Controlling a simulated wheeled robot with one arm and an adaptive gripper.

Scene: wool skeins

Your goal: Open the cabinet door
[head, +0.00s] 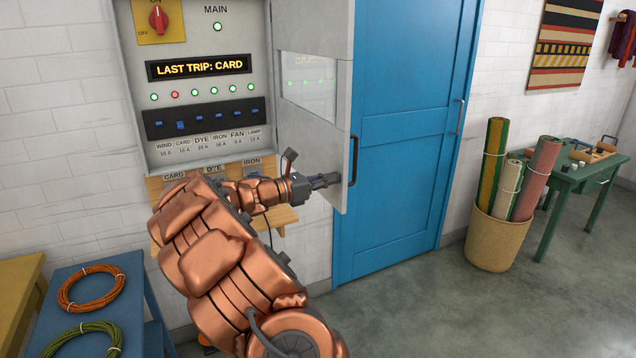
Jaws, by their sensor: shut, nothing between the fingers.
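The electrical cabinet (128,60) hangs on the white brick wall, with its switches and lit display showing. Its grey door (312,125) stands swung out to the right, hinged on the cabinet's right side, with a pale window panel in it. A dark vertical handle (353,160) sits at the door's outer edge. My gripper (337,179) is shut and empty, close to the door's inner face near its lower outer part. I cannot tell whether it touches the door.
A blue room door (408,130) is behind the cabinet door. A blue table (50,290) with wool coils is at lower left. A basket (497,240) of rolled textiles and a green table (575,180) stand at right. The floor (440,310) at lower right is clear.

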